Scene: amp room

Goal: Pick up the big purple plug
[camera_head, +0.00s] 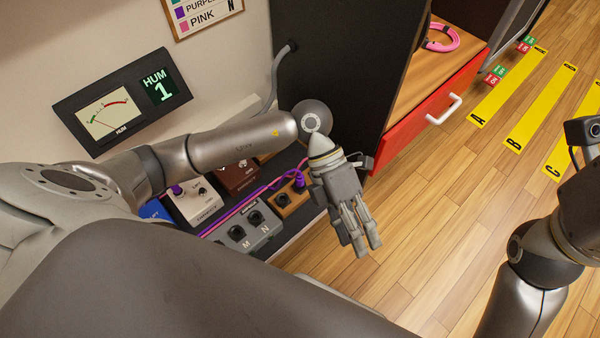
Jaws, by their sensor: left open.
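A purple plug (299,180) sits in the orange-brown pedal (289,200) on the dark shelf, just left of my left gripper. Another purple plug (176,189) shows at the white pedal (198,203), partly hidden by my left arm. I cannot tell for sure which of them is the big one. My left gripper (366,248) is open and empty, its fingers pointing down over the wooden floor, right of the pedals and apart from both plugs. My right arm shows at the right edge, but its fingers are out of view.
A grey pedal (243,230) with black knobs, a dark brown pedal (238,175) and purple and pink cables crowd the shelf. A dark cabinet (335,70) stands behind my left wrist. Its red drawer (420,125) has a white handle. Open floor lies to the right.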

